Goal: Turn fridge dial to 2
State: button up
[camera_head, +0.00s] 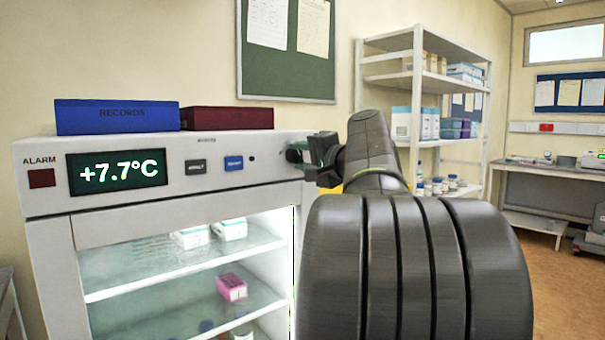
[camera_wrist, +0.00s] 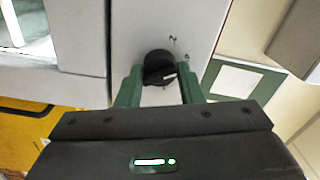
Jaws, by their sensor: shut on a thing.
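The fridge (camera_head: 185,205) stands at the left of the head view, with a display reading +7.7°C on its top panel. The black dial (camera_wrist: 159,66) is on the right end of that panel, with a white pointer mark on its face. My gripper (camera_wrist: 160,82) is at the dial, its green fingers on either side of it and shut on it. In the head view my gripper (camera_head: 322,150) reaches the panel's right end, and my arm hides much of the dial. The marks around the dial are too small to read.
A blue records binder (camera_head: 117,117) and a dark red binder (camera_head: 227,118) lie on top of the fridge. An alarm lamp (camera_head: 42,178) and two buttons are on the panel. A shelf rack (camera_head: 417,110) stands behind my arm. Floor shows at the right.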

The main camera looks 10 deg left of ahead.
jog(key=n+b, duration=0.4)
jog(key=shift+f+n, duration=0.25)
jog(key=shift+n, duration=0.05)
jog(key=shift+r+n+b, duration=0.2)
jog(key=shift+n+b, duration=1.6)
jog(key=shift+n, duration=0.4)
jog(key=o, duration=1)
jog(key=shift+c, duration=0.2)
jog(key=shift+s, duration=0.1)
jog(key=v, duration=1.3)
jog(key=shift+s+d+p, duration=0.2)
jog(key=shift+d+p, duration=0.05)
jog(key=shift+p, duration=0.05)
